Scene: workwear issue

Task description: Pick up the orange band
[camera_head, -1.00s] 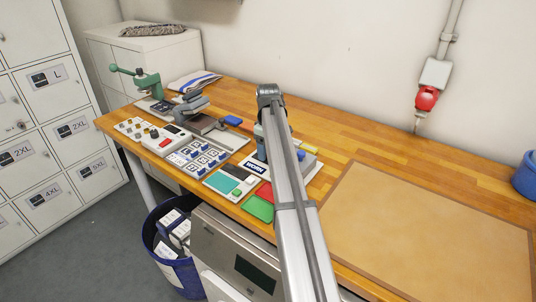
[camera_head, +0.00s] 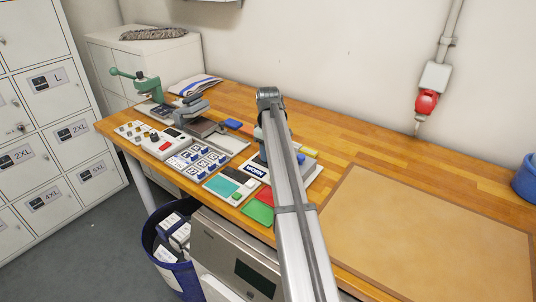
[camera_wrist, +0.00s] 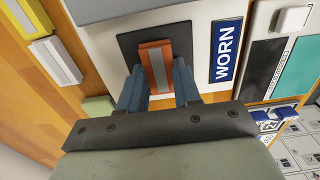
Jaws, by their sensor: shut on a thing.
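The orange band (camera_wrist: 155,62), with a grey stripe along its middle, is on a dark square pad (camera_wrist: 127,45) in the wrist view. My gripper (camera_wrist: 158,82) has its two blue fingers on either side of the band and is shut on it. I cannot tell whether the band is clear of the pad. In the head view my arm hides the band and the fingertips.
A blue WORN label (camera_wrist: 226,51) is right of the pad. Yellow (camera_wrist: 22,14), white (camera_wrist: 55,60) and pale green (camera_wrist: 97,106) pieces lie to the left. In the head view, red (camera_head: 264,196) and green (camera_head: 258,213) mats are near the front edge. A bare tan mat (camera_head: 430,235) lies right.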

